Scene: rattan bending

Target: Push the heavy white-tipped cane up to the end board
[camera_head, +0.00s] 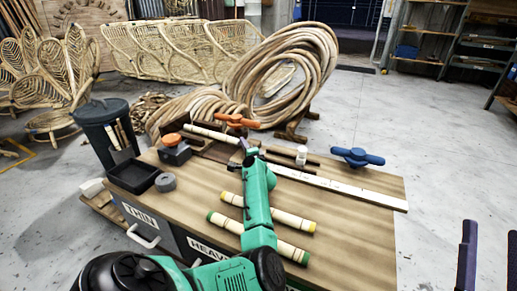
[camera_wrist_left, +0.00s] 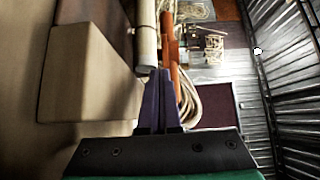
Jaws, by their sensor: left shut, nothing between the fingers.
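A pale banded cane (camera_head: 210,133) lies at the back left of the bench, beside an orange-handled clamp (camera_head: 234,121). A white tip is not clear on it. My left gripper (camera_head: 243,146) is shut and empty at the cane's right end. In the left wrist view the shut purple fingers (camera_wrist_left: 160,100) point at the near end of the cane (camera_wrist_left: 146,35); whether they touch is unclear. I cannot tell which piece is the end board. My right gripper (camera_head: 490,262) shows at the right edge, its two purple fingers apart.
A yellow-ended cane (camera_head: 290,221) and a green-ended cane (camera_head: 292,252) lie on the bench's front. A white measuring strip (camera_head: 350,187) crosses behind, near a blue-handled clamp (camera_head: 357,157). A black tray (camera_head: 133,176) is left. The bench's right part is bare.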

